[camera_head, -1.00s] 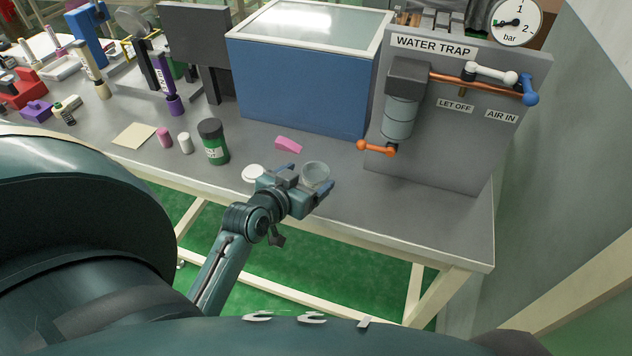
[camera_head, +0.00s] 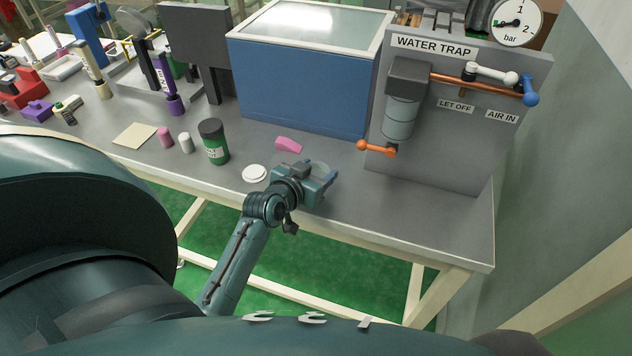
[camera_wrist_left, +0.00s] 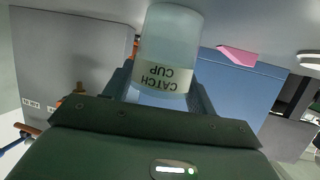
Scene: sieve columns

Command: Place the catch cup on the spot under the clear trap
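The catch cup (camera_wrist_left: 170,50) is a pale translucent cup with a white label, and its label reads upside down in the left wrist view. My left gripper (camera_head: 318,178) has its fingers on both sides of the cup, seemingly against its walls. In the head view the cup (camera_head: 321,169) is partly hidden by the gripper, over the front of the bench. I cannot tell whether its base touches the bench. The clear trap (camera_head: 398,120) hangs on the grey WATER TRAP panel, right of and behind the gripper. No marked spot is distinguishable under it. My right gripper is out of view.
An orange-handled valve (camera_head: 376,149) sticks out below the trap. A pink block (camera_head: 288,145) and a white disc (camera_head: 254,173) lie left of the gripper, with a green jar (camera_head: 213,142) further left. A blue box (camera_head: 300,85) stands behind. The bench front right (camera_head: 420,215) is clear.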

